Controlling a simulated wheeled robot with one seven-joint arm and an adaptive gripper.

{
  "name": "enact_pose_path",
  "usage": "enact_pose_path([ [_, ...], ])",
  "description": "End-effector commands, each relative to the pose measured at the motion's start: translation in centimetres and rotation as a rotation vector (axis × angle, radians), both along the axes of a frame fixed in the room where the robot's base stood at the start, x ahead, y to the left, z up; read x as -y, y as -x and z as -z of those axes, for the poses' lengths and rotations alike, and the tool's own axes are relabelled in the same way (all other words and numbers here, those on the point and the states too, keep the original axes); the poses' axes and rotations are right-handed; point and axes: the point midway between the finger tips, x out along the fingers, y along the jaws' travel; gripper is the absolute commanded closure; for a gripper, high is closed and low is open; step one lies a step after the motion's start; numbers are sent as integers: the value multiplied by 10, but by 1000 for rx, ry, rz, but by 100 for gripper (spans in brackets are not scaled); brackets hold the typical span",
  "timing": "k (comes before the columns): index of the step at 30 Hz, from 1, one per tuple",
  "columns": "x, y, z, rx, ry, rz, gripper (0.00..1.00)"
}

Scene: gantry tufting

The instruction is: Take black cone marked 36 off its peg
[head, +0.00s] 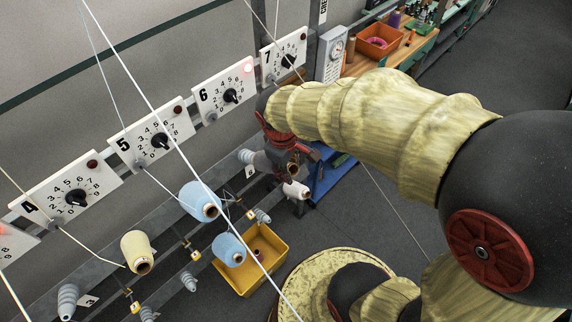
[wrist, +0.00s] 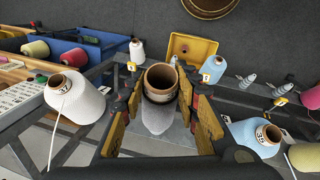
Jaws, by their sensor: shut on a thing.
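My gripper (wrist: 160,100) is shut on a dark cone with a brown tube end (wrist: 160,78), its yellow-padded fingers on either side. In the head view my gripper (head: 281,160) is at the rack below panels 6 and 7, with the dark cone's brown tube end (head: 293,171) showing between red and dark finger parts. A grey shape (wrist: 158,117) shows just below the tube end in the wrist view. I cannot read a 36 on the cone, and I cannot tell whether it is still on its peg.
A white cone (head: 296,190) sits close to my gripper. Blue cones (head: 200,202) (head: 229,248), a cream cone (head: 137,252) and bare grey pegs (head: 190,281) line the rack. A yellow bin (head: 222,274) is below. Threads cross the space. Another white cone (wrist: 75,100) is at left.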

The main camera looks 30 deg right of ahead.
Motion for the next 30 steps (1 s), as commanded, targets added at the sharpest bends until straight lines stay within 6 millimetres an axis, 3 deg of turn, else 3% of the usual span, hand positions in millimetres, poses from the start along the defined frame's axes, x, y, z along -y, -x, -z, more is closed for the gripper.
enact_pose_path([
  [16, 8, 23, -18, 0, 0, 1, 100],
  [30, 8, 26, -18, 0, 0, 0, 100],
])
